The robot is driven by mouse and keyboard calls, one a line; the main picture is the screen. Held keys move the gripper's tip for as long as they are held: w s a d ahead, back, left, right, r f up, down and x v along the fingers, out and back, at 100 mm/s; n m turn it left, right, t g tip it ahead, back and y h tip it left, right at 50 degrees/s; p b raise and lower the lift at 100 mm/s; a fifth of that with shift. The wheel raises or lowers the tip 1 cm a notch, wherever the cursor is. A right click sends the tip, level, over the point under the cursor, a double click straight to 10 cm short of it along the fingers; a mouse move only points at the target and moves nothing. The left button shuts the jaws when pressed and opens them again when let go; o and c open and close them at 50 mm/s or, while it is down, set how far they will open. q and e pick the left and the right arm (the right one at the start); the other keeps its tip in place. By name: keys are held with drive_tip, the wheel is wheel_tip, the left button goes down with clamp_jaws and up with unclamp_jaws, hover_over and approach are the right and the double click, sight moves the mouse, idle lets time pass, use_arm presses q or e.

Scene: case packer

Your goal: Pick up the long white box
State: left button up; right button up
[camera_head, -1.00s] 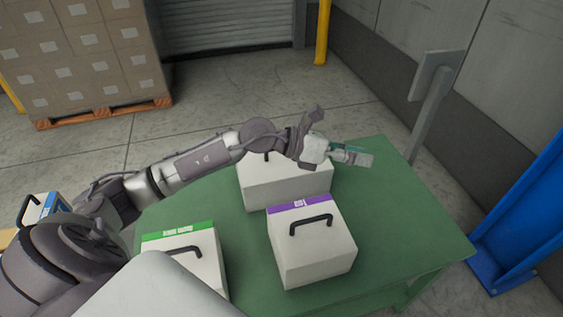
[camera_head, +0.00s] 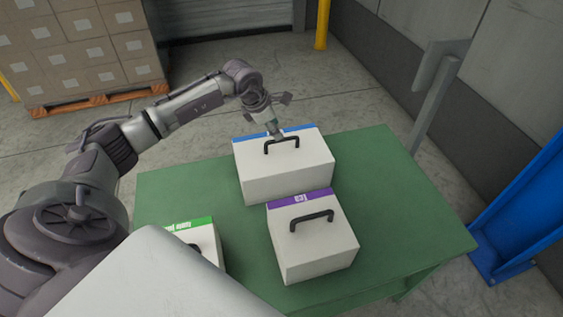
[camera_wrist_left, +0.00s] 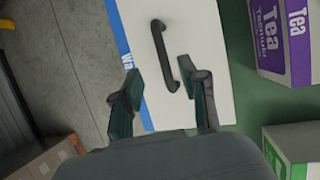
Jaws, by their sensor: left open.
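The long white box (camera_head: 287,174) stands at the back of the green table. It has a blue strip along its far top edge and a black handle (camera_head: 282,145) on top. My left gripper (camera_head: 277,134) is above the box's top, close to the handle. In the left wrist view the open fingers (camera_wrist_left: 165,105) point toward the near end of the handle (camera_wrist_left: 163,55), with the white top (camera_wrist_left: 205,50) below them. The fingers do not hold the handle. My right gripper is not in view.
A purple-striped white box (camera_head: 315,245) stands just in front of the long box. A green-striped box (camera_head: 205,240) is at the front left, partly hidden by my body. The green table (camera_head: 400,190) is clear on the right. Stacked cartons (camera_head: 85,50) stand behind on the floor.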

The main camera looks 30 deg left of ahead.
use_arm(q)
drive_tip(key=p, duration=0.1)
hover_over(282, 157)
drive_tip(key=w+a, duration=0.2)
drive_tip(key=shift+s+f, duration=0.1)
drive_tip(key=shift+f, duration=2.5)
clamp_jaws()
drive_tip(key=shift+r, duration=0.25)
